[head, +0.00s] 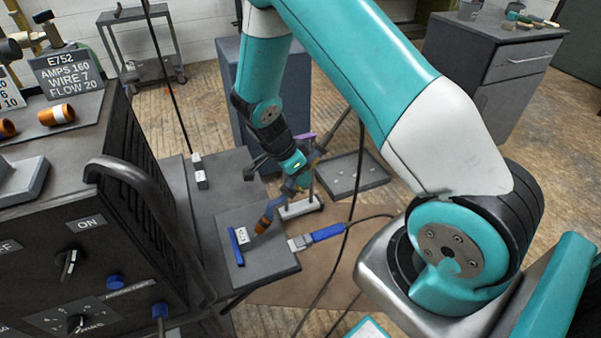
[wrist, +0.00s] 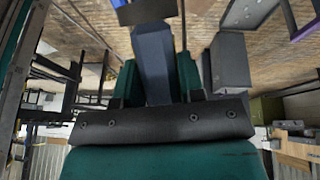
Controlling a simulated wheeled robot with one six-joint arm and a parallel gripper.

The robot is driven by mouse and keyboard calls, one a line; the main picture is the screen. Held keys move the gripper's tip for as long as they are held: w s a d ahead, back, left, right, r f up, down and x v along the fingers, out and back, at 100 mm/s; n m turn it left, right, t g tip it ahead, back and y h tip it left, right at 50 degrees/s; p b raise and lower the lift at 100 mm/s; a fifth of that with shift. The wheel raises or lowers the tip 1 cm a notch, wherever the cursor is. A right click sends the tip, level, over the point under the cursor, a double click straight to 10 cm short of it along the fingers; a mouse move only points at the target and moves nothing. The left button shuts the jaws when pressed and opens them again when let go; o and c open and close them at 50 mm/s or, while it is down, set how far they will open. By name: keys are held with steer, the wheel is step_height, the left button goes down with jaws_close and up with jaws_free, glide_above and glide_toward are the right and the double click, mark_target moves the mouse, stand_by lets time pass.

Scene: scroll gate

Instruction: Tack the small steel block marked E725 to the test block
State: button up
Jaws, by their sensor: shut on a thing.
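My gripper (head: 293,164) is shut on a welding torch (head: 290,187), pointing down over the work table with its orange nozzle (head: 265,218) close above a dark plate (head: 263,262). I cannot tell whether the nozzle touches anything. A small pale block (head: 241,235) with unreadable marks sits by the nozzle, beside a blue bar (head: 236,247). Another small pale block (head: 200,178) stands farther back on the table. I cannot read E725 on either, nor tell which piece is the test block. The wrist view shows my gripper (wrist: 157,85) around the torch's blue-grey handle (wrist: 153,55).
A blue-handled clamp (head: 326,233) is at the plate's right edge, with a cable. The welding machine (head: 85,225) has ON and knobs; its sign (head: 65,75) reads E752, AMPS 160, WIRE 7, FLOW 20. A torch stand (head: 300,207) and floor tray (head: 352,176) are close by.

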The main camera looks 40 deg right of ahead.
mark_target(319, 144)
steer(key=shift+a+f, duration=0.1)
steer(key=shift+a, duration=0.05)
stand_by(0.4)
steer(key=shift+a+f+b, duration=0.3)
steer(key=shift+f, duration=0.05)
stand_by(0.4)
stand_by(0.6)
steer(key=shift+s+d+r+p, duration=0.2)
steer(key=shift+d+r+p, duration=2.4)
steer(key=shift+d+r, duration=0.9)
